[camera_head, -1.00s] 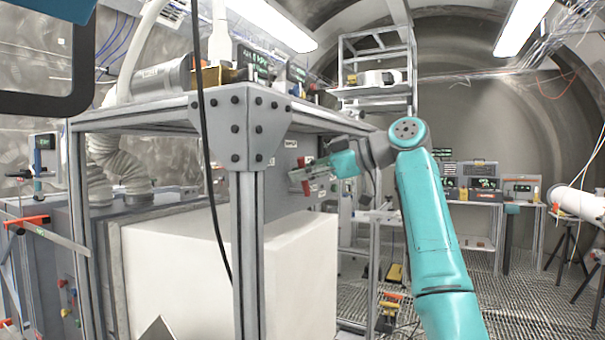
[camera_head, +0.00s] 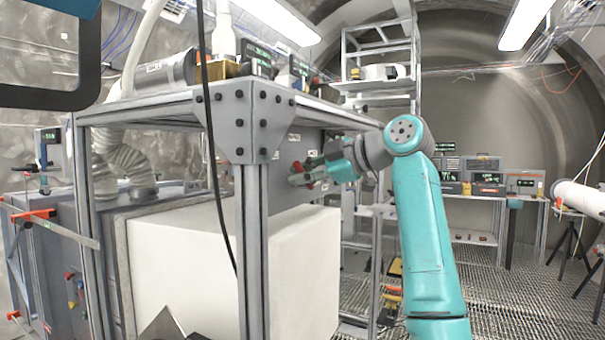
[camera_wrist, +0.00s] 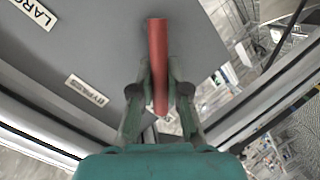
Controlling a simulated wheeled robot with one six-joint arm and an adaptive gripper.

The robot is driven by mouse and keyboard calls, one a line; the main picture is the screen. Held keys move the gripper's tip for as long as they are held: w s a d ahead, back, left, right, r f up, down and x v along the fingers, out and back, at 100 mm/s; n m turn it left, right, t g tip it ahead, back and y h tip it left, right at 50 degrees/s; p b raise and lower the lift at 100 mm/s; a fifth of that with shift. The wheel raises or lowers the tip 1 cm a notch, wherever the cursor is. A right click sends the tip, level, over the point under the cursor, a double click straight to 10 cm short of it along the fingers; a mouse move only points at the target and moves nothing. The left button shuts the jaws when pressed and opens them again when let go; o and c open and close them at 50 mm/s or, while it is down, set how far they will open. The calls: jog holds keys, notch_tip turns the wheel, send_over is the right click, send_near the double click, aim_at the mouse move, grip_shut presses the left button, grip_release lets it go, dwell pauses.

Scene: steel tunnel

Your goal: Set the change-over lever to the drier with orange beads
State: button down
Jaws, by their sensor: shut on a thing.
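The change-over lever is a red bar (camera_wrist: 157,35) in the wrist view, running up from between my fingers, in front of a grey panel (camera_wrist: 105,55). My gripper (camera_wrist: 159,85) is shut on this bar, one finger on each side. In the head view my gripper (camera_head: 310,172) is at the grey panel under the frame's top, and a little red shows at its fingers. A label reading "BYPASS" (camera_wrist: 86,90) and one starting "LARG" (camera_wrist: 33,12) are on the panel. I cannot make out orange beads or either drier.
A grey frame post (camera_head: 252,240) stands left of my gripper, beside a large white block (camera_head: 290,270). A black cable (camera_head: 212,150) hangs in front. Benches with displays (camera_head: 488,180) stand at the back right. The grated floor at right (camera_head: 500,285) is largely clear.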

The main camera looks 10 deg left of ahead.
dwell(0.3)
jog(key=c, duration=1.1)
grip_release()
jog(key=shift+c, duration=0.2)
jog(key=v, duration=1.2)
